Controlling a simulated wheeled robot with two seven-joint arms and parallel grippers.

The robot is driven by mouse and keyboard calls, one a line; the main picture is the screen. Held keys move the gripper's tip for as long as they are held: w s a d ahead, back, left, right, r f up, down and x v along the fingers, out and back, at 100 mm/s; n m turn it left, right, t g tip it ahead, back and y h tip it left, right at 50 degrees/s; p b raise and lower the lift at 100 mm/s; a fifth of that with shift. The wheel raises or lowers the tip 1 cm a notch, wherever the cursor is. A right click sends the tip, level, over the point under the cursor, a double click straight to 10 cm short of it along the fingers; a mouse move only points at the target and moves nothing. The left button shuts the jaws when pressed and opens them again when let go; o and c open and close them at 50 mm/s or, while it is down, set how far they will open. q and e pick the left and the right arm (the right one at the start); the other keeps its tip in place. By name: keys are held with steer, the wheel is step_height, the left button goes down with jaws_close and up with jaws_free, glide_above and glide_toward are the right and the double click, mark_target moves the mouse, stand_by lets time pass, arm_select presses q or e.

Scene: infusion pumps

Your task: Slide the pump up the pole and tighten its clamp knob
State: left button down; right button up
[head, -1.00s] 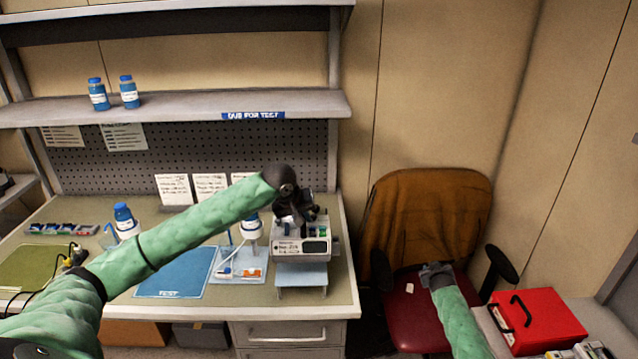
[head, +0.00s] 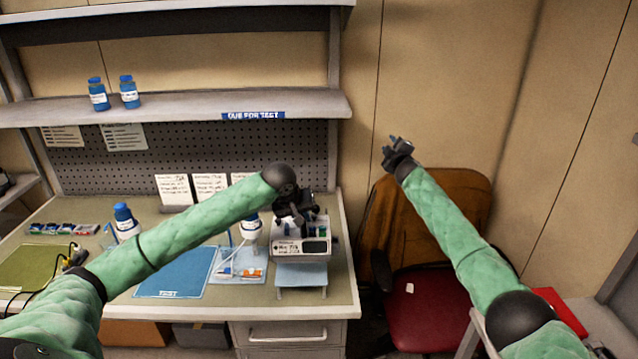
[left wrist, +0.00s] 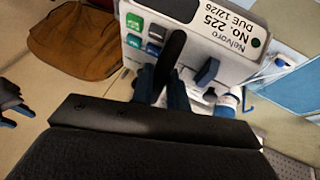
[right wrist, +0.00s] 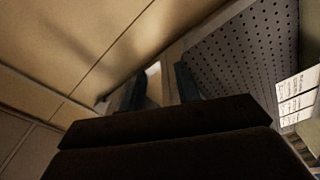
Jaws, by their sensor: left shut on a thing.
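The pump (head: 288,248), a white box with a small display, is at the right end of the bench. In the left wrist view its label (left wrist: 228,28) reads No. 225, beside green and grey buttons. My left gripper (head: 296,218) is over the top of the pump. In the left wrist view its fingers are shut on a black bar-like handle (left wrist: 174,50) on the pump. My right gripper (head: 392,146) is raised in the air right of the bench, above the chair. Its fingers are apart and empty in the right wrist view (right wrist: 158,88). I cannot make out the pole or clamp knob.
A small pale-blue stand (head: 302,275) is at the pump's front. A shelf (head: 180,107) overhangs the bench. A chair (head: 418,308) stands right of it.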

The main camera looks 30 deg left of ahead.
steer(key=s+a+r+n+g+y, duration=0.2)
steer(key=s+a+r+n+y, duration=0.1)
steer(key=s+a+r+n, duration=0.25)
steer(key=s+a+r+n+g+y, duration=0.2)
steer(key=a+r+n, duration=0.3)
steer(key=a+r, duration=0.3)
steer(key=s+a+r+n+g, duration=0.2)
steer(key=s+a+n+g, duration=0.3)
steer(key=s+a+n, duration=0.4)
steer(key=s+f+n+g+h, duration=0.3)
steer(key=s+f+n+g, duration=0.15)
steer(key=f+n, duration=0.4)
steer(key=s+d+f+n+h, duration=0.1)
steer(key=d+f+n+h, duration=0.1)
steer(key=f, duration=0.2)
steer(key=d+f+n+g+h, duration=0.1)
steer(key=d+f+n+h, duration=0.1)
steer(key=d+f, duration=0.1)
steer(key=s+d+f+n+h, duration=0.1)
steer(key=d+f+h, duration=0.2)
steer(key=f, duration=0.2)
steer(key=shift+s+f+n, duration=0.3)
steer(key=shift+f+n, duration=0.05)
steer(key=shift+n, duration=0.05)
steer(key=shift+s+d+f+n+g+h, duration=0.2)
steer(key=shift+s+d+n+g+h, duration=0.1)
steer(key=shift+n+g+h, duration=0.1)
steer(key=shift+f, duration=4)
